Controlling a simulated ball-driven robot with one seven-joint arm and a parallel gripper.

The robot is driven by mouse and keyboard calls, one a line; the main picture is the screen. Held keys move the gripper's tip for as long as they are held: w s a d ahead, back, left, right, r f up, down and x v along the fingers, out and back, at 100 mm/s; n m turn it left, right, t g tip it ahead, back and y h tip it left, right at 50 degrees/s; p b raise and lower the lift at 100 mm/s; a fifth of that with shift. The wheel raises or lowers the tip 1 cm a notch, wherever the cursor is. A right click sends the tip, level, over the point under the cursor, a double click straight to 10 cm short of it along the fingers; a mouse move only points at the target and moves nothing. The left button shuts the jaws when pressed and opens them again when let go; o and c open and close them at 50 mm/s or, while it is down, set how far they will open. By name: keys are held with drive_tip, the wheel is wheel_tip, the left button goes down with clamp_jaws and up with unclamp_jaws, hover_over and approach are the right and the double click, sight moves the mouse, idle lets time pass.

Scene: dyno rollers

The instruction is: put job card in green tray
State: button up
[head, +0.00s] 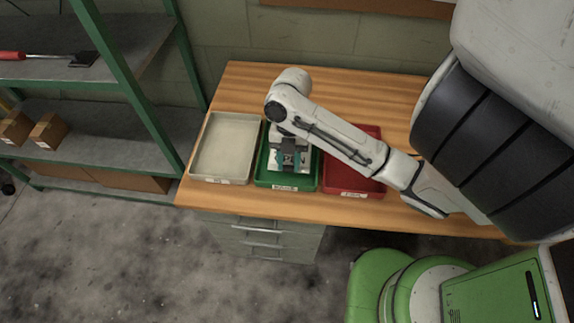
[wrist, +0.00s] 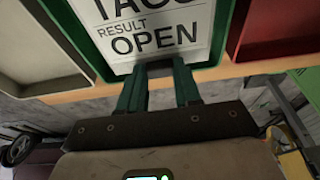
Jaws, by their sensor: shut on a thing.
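The job card (wrist: 155,28) is white with dark print; "RESULT OPEN" shows in the wrist view. In the head view the card (head: 303,161) is at the green tray, partly hidden by my gripper. My gripper (head: 291,161) has green fingers and is shut on the card's edge; it also shows in the wrist view (wrist: 158,72). The green tray (head: 286,186) is the middle of three trays on the wooden bench. The card is over or inside this tray; I cannot tell if it touches the tray floor.
An off-white tray (head: 226,147) is left of the green one, and a red tray (head: 352,186) is right of it, partly behind my arm. The wooden bench (head: 240,86) is bare behind the trays. A green-framed shelf (head: 125,70) stands at the left.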

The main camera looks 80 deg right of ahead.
drive_tip(key=shift+w+d+f, duration=0.2)
drive_tip(key=shift+w+f, duration=0.1)
drive_tip(key=shift+f, duration=0.1)
drive_tip(key=shift+d+f+p, duration=0.1)
drive_tip(key=shift+f+p, duration=0.2)
drive_tip(key=shift+f, duration=1.35)
drive_tip(key=shift+f, duration=0.1)
drive_tip(key=o, duration=0.9)
